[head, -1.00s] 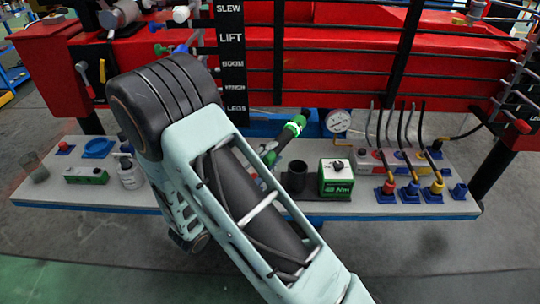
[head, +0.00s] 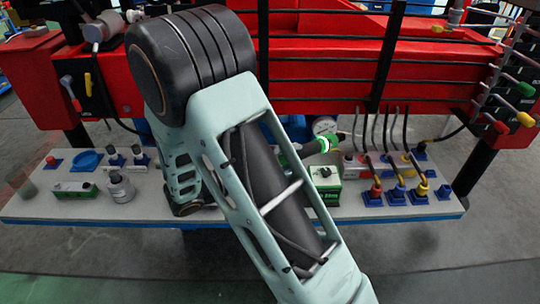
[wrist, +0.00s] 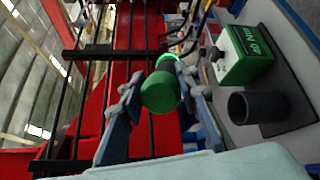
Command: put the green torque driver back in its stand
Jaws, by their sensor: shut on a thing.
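The green torque driver (wrist: 160,92) is held between the two fingers of my gripper (wrist: 164,80), its round green end facing the wrist camera. In the head view the driver (head: 318,147) sticks out to the right from behind my arm, tilted, with a bright green ring near its end. The stand is a dark open cup (wrist: 258,106) on a dark base, upright and empty-looking, to the right of the driver in the wrist view. In the head view my arm hides the cup and my gripper.
A green box marked Nm (head: 327,185) stands beside the cup. Red crane body with black rails (head: 330,80) rises behind.

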